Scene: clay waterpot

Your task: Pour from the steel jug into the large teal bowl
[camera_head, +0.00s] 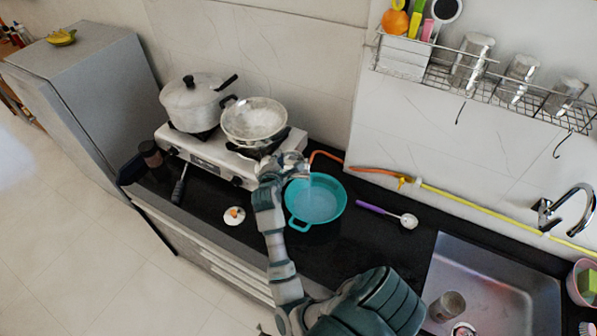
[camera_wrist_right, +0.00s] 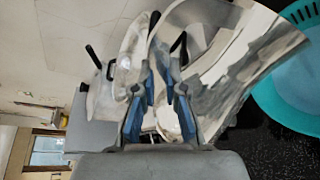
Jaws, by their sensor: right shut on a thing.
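The large teal bowl (camera_head: 330,215) with a side handle stands on the black counter, in front of the stove's right end. It also shows at the right of the right wrist view (camera_wrist_right: 285,108). My right gripper (camera_head: 272,172) is at the bowl's upper left, shut on the steel jug (camera_head: 293,163). In the right wrist view the fingers (camera_wrist_right: 160,95) close on the jug's handle side, and the shiny jug body (camera_wrist_right: 228,62) reaches toward the bowl. The jug looks tilted with its mouth near the bowl's rim. My left gripper is not in view.
A stove (camera_head: 215,157) carries a lidded pot (camera_head: 190,103) and a pan (camera_head: 254,120). A purple-handled ladle (camera_head: 385,213) lies right of the bowl. A white lid-like disc (camera_head: 234,216) lies left of my arm. The sink (camera_head: 490,290) is at lower right.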

